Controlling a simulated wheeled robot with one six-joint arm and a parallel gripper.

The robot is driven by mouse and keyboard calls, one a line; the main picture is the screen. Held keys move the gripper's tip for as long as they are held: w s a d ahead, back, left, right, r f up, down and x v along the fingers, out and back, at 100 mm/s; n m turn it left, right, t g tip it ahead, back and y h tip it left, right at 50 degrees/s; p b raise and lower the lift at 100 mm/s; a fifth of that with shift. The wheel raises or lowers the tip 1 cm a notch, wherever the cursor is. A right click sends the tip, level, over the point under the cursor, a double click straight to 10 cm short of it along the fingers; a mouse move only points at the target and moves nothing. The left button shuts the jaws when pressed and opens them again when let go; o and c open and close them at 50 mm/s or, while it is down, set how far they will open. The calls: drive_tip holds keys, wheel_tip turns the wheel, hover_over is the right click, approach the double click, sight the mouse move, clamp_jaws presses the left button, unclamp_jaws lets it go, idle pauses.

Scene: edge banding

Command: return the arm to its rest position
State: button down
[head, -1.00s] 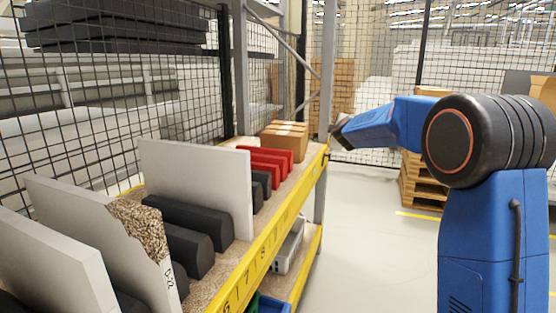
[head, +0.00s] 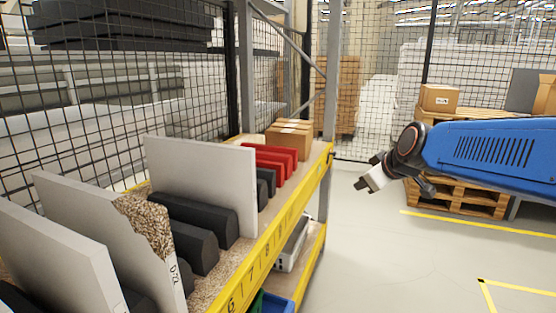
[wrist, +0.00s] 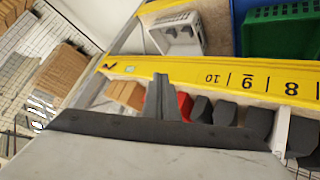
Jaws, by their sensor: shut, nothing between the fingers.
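My gripper (head: 364,186) hangs at the end of my blue arm, to the right of the shelf's yellow front edge, over open floor. It is empty and touches nothing in the head view. In the wrist view my gripper (wrist: 160,98) shows as dark fingers close together, with the yellow shelf edge (wrist: 215,78) beyond them.
The shelf holds white panels (head: 200,185) between black blocks, red blocks (head: 270,160) and cardboard boxes (head: 289,140). A grey crate (wrist: 178,33) and a green bin (wrist: 280,32) are on the lower level. A pallet (head: 470,196) stands behind my arm.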

drive_tip(key=s+d+f+m+g, duration=0.1)
drive_tip(key=s+f, duration=0.4)
drive_tip(key=s, duration=0.5)
drive_tip(key=s+d+f+m+g+h, duration=0.1)
drive_tip(key=s+f+m, duration=0.3)
drive_tip(key=s, duration=0.6)
drive_tip(key=s+d+f+m+g+h, duration=0.1)
drive_tip(key=s+d+f+m+g, duration=0.1)
drive_tip(key=s+f, duration=0.4)
drive_tip(key=s+d+g, duration=0.1)
drive_tip(key=s, duration=0.3)
drive_tip(key=shift+s+d+f+m, duration=0.3)
drive_tip(key=shift+s+d, duration=0.05)
drive_tip(key=shift+s, duration=0.05)
